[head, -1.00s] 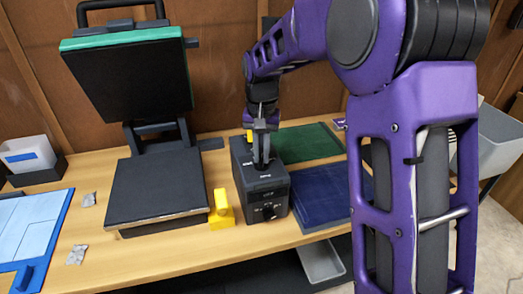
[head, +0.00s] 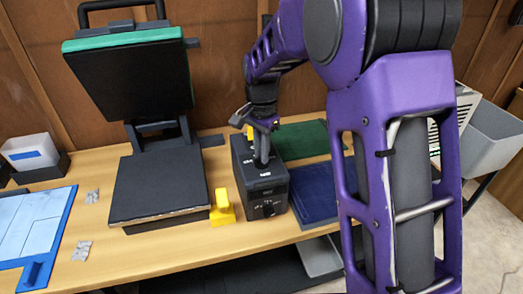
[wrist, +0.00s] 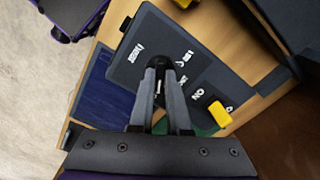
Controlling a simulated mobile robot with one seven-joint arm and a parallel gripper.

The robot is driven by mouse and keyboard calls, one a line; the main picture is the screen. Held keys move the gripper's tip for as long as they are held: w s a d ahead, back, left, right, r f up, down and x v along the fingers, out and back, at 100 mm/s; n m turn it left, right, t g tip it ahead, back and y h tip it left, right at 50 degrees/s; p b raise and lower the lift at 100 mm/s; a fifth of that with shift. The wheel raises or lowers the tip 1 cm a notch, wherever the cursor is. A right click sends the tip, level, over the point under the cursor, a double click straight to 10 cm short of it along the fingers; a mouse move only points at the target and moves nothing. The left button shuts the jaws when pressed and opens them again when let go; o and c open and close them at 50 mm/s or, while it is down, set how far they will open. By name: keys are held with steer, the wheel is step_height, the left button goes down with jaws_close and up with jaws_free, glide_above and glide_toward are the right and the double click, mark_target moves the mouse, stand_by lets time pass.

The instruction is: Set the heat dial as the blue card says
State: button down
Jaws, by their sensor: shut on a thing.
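The dark control box (head: 246,178) stands on the bench, with white markings on its top and a black knob (head: 268,209) on its front. My gripper (head: 262,163) points down onto the box top. In the wrist view my gripper (wrist: 160,66) has its fingers closed together over the marked top face (wrist: 125,72), shut on what looks like the heat dial. The fingers hide most of the dial, and its setting cannot be read. White marks show beside the fingers. I cannot make out a readable blue card; a white holder with a blue patch (head: 35,154) stands at far left.
A yellow switch (wrist: 218,113) sits on the box top near the fingers. A heat press (head: 158,185) stands open left of the box, with a yellow block (head: 222,208) between. Blue (head: 312,192) and green (head: 302,140) mats lie to the right.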

steer(key=shift+r, duration=0.1)
stand_by(0.3)
steer(key=c, duration=0.9)
jaws_free()
step_height(320, 180, up, 17)
steer(key=shift+r+p, duration=0.2)
steer(key=shift+p, duration=0.8)
